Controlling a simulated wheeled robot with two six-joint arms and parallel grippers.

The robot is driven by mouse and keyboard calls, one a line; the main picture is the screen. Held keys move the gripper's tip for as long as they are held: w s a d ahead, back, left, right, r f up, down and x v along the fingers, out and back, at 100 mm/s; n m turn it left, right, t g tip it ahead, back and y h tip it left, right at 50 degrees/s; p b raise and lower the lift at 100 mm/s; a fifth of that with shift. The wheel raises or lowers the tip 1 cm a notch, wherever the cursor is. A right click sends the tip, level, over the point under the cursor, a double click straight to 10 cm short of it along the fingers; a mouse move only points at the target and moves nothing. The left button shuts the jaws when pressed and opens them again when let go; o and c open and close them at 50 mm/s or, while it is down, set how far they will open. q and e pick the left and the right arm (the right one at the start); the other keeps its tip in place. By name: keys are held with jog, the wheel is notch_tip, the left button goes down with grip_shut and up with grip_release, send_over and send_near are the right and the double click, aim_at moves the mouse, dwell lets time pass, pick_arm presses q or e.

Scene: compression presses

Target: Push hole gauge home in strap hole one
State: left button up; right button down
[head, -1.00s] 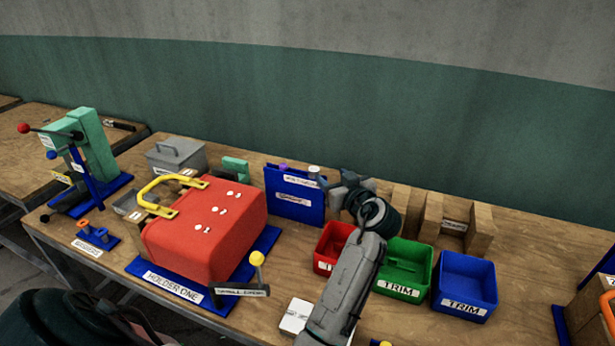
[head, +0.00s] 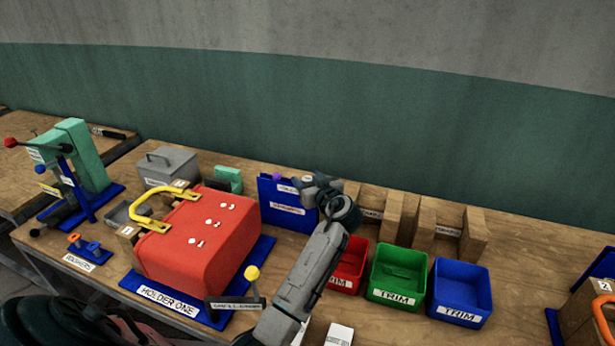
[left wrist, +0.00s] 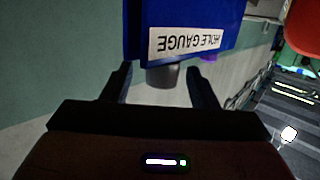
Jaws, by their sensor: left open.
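The blue stand (head: 272,210) stands behind the red case. It reads HOLE GAUGE in the left wrist view (left wrist: 135,22). A grey cylindrical gauge end (left wrist: 163,76) sticks out from the stand, between my left gripper's fingers. My left gripper (head: 312,183) is open at the stand's right top edge; a gap shows on each side of the gauge end. My right gripper is not in view.
Red (head: 346,284), green (head: 395,296) and blue (head: 460,312) bins stand to the right of my left arm. A yellow-knobbed lever (head: 252,273) stands at the case's front right. Wooden blocks (head: 428,220) stand behind the bins. A green press (head: 85,155) stands at left.

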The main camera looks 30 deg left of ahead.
pick_arm(q)
jog(key=shift+p+x, duration=0.35)
jog(key=shift+x, duration=0.65)
jog(key=shift+a+f, duration=0.1)
jog(key=shift+a, duration=0.15)
jog(key=c, duration=1.1)
jog(key=shift+o, duration=0.2)
jog(key=shift+w, duration=0.1)
